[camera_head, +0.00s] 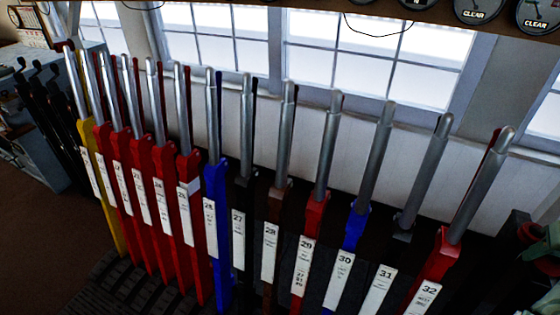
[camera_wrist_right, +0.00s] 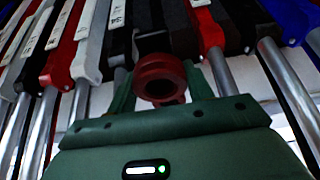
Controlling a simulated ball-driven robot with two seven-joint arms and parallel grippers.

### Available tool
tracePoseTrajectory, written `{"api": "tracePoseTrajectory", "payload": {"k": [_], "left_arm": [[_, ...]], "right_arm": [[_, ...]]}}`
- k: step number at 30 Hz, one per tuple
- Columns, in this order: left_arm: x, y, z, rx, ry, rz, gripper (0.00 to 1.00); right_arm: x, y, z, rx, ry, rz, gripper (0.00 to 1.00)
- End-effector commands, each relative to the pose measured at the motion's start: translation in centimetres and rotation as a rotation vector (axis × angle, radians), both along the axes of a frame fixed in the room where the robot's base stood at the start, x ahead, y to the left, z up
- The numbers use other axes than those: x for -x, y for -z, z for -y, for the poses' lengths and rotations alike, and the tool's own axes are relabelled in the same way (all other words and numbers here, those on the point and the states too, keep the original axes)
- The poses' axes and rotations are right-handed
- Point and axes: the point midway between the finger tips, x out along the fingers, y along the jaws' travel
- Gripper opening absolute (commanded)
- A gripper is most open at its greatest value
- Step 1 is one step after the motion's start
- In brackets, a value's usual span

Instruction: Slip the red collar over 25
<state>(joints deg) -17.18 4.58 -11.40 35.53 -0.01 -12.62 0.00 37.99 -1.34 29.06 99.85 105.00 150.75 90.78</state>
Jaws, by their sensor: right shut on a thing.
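Lever 25 (camera_head: 188,170) is a red lever with a bare metal handle, standing just left of the blue lever 26 (camera_head: 216,180) in the head view. Its handle top is free, with no collar on it. The red collar (camera_wrist_right: 157,69) is a thick ring in the right wrist view. My right gripper (camera_wrist_right: 160,88) has its green fingers shut on the collar from both sides. The hole of the ring faces the camera and looks dark; no handle shows through it. I cannot tell which levers lie behind it. My left gripper is not in view.
Levers stand in a close row across the head view, with red lever 32 (camera_head: 435,262) at the right end and a yellow one (camera_head: 92,150) at the left. Windows lie behind, and a shelf with round instruments (camera_head: 480,10) hangs above. Free space is narrow between handles.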

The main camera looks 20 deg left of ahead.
Motion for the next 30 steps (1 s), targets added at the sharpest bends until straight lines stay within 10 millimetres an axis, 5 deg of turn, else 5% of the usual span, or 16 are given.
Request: {"api": "tracePoseTrajectory", "payload": {"k": [16, 30], "left_arm": [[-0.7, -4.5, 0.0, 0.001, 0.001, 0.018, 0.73], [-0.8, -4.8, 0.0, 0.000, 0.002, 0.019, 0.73]], "right_arm": [[0.0, -5.6, 0.0, 0.000, 0.000, 0.001, 0.31], [0.0, -6.0, 0.0, 0.000, -0.002, -0.001, 0.31]]}}
